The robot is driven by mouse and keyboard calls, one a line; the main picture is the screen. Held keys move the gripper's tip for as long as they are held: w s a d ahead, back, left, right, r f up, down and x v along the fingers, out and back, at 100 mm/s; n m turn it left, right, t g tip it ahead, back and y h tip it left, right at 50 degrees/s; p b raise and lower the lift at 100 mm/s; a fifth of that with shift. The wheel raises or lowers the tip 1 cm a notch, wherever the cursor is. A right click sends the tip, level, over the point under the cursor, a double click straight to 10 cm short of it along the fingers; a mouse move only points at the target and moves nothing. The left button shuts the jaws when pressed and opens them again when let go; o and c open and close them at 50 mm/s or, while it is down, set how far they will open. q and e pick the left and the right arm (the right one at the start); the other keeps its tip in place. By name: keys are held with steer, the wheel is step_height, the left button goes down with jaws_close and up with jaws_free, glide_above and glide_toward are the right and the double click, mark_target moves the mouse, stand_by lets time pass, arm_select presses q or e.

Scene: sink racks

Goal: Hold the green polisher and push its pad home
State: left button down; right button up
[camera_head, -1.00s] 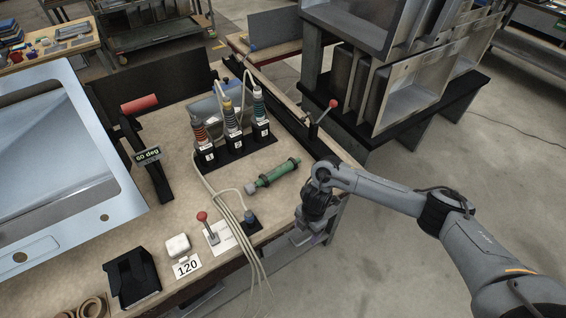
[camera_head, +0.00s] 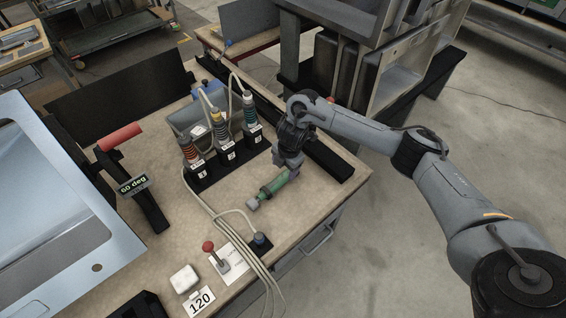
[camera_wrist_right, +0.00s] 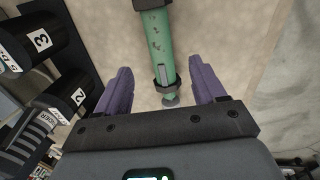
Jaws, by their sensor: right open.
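The green polisher (camera_head: 276,185) lies on the bench near its right edge, with dark collars and a pale grey piece (camera_head: 252,203) at its lower left end. I cannot tell how far the pad is seated. My right gripper (camera_head: 288,170) is over the polisher's upper right end and hides it. In the right wrist view the polisher's green body (camera_wrist_right: 158,40) runs between the purple fingers of my open right gripper (camera_wrist_right: 163,86), with a gap on each side. A small grey end piece shows near the fingers. My left gripper is not in view.
Several corded tools stand in a numbered black rack (camera_head: 228,157) just left of my right gripper. A red-knobbed lever (camera_head: 220,258), a blue-topped piece (camera_head: 261,241), loose cords and a "120" card (camera_head: 201,301) are at the front. A steel sink (camera_head: 50,200) is at left.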

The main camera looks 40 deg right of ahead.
mark_target(282, 178)
steer(key=f, duration=0.2)
steer(key=w+f+b, duration=0.1)
steer(key=f, duration=0.2)
steer(key=f+b, duration=0.1)
steer(key=f, duration=0.2)
steer(key=shift+w+f, duration=0.15)
steer(key=c, duration=0.4)
jaws_close()
stand_by(0.4)
